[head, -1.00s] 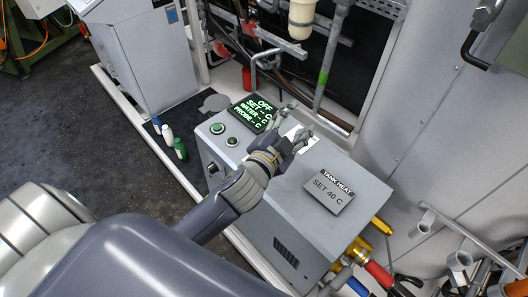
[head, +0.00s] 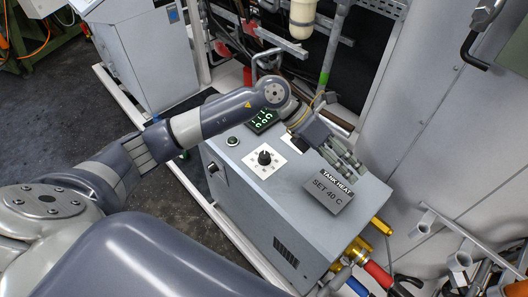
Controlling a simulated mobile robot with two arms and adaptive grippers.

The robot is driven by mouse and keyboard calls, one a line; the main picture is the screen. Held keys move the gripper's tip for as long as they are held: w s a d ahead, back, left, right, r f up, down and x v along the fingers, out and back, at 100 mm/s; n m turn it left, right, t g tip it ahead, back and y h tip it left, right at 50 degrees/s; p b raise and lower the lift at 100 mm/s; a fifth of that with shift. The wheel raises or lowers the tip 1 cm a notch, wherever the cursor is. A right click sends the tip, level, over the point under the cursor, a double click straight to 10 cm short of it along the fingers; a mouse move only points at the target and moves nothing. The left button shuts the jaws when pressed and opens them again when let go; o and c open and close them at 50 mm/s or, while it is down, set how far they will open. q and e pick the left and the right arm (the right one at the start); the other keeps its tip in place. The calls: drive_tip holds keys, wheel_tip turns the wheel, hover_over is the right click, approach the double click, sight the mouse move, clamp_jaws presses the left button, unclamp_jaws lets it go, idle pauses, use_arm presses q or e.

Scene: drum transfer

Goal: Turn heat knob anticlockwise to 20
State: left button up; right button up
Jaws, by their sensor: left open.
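The heat knob (head: 265,157) is a black round dial on a white square scale plate on top of the grey heater box (head: 290,205). It is in plain view, but its scale marks are too small to read. My left gripper (head: 350,164) is open and empty to the right of the knob, apart from it, over the far right part of the box top. A sign (head: 330,189) reading "TANK HEAT SET 40 C" is just below the gripper. The green-lit display (head: 261,122) is partly covered by my left arm and cannot be read. My right gripper is not in view.
A green button (head: 232,141) sits left of the knob. Pipes and a rail (head: 326,65) stand behind the box. Brass fittings (head: 380,225) and red and blue hoses (head: 378,276) are at its right side.

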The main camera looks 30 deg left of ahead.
use_arm(q)
drive_tip(key=w+a+f+y, duration=0.25)
drive_tip(key=a+y, duration=0.25)
drive_tip(key=a, duration=0.5)
drive_tip(key=y, duration=0.5)
approach(264, 155)
drive_tip(key=shift+g, duration=0.4)
drive_tip(key=f+p, duration=0.1)
drive_tip(key=f, duration=0.2)
drive_tip(key=f+p, duration=0.1)
drive_tip(key=f, duration=0.2)
drive_tip(key=f+p, duration=0.1)
drive_tip(key=f, duration=0.2)
drive_tip(key=shift+w+d+f, duration=0.1)
drive_tip(key=shift+w+d, duration=0.1)
drive_tip(key=shift+w, duration=0.1)
drive_tip(key=c, duration=1.1)
